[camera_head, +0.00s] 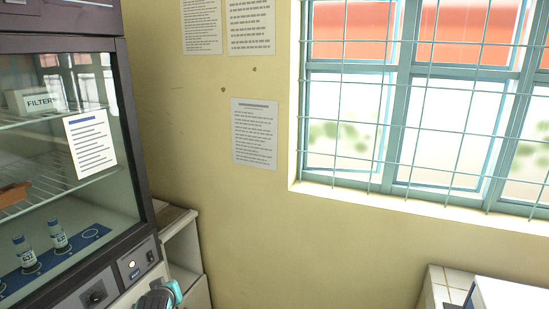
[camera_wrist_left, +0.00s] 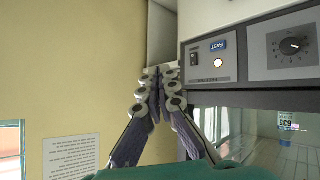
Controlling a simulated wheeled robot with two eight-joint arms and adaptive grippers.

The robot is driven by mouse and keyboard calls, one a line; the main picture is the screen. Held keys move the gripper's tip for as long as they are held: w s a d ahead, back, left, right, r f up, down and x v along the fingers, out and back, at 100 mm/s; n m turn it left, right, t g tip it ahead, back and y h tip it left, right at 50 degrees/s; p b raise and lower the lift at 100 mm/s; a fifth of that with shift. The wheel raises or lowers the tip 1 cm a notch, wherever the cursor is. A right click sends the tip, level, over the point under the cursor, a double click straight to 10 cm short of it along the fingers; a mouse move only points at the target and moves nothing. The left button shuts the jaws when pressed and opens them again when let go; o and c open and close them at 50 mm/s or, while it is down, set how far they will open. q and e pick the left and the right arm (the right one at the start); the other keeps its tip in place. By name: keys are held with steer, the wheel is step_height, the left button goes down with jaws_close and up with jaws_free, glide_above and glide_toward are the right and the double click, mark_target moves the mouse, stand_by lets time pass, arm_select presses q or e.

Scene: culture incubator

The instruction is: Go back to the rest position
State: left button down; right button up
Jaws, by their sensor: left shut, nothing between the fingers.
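My left gripper (camera_wrist_left: 159,72) is shut and empty in the left wrist view, its jointed grey fingers together. Its tips appear beside the edge of the incubator's control panel (camera_wrist_left: 214,62); I cannot tell the gap between them. In the head view only a teal and grey piece of my arm shows at the bottom edge. The culture incubator (camera_head: 130,150) fills the left of the head view, with its glass front in place. My right gripper is in neither view.
Behind the glass stand two labelled bottles, one (camera_head: 25,254) left of the other (camera_head: 58,236), on a blue rack. A low white cabinet (camera_head: 183,250) stands right of the incubator. A barred window (camera_head: 430,110) and a white-tiled ledge (camera_head: 448,285) are at right.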

arm_select(q)
steer(key=s+d+m+g+h, duration=0.1)
steer(key=s+d, duration=0.3)
steer(key=s, duration=0.4)
steer(key=s+d+f+m+g+h, duration=0.1)
steer(key=s+d+m, duration=0.2)
steer(key=s, duration=0.6)
steer(key=s+d+f+m+g+h, duration=0.1)
steer(key=s+d+m, duration=0.1)
steer(key=s+d, duration=0.3)
steer(key=s, duration=0.3)
steer(key=shift+s+d+g, duration=0.25)
steer(key=shift+d+g, duration=0.1)
steer(key=shift+g, duration=0.05)
steer(key=shift+r, duration=0.1)
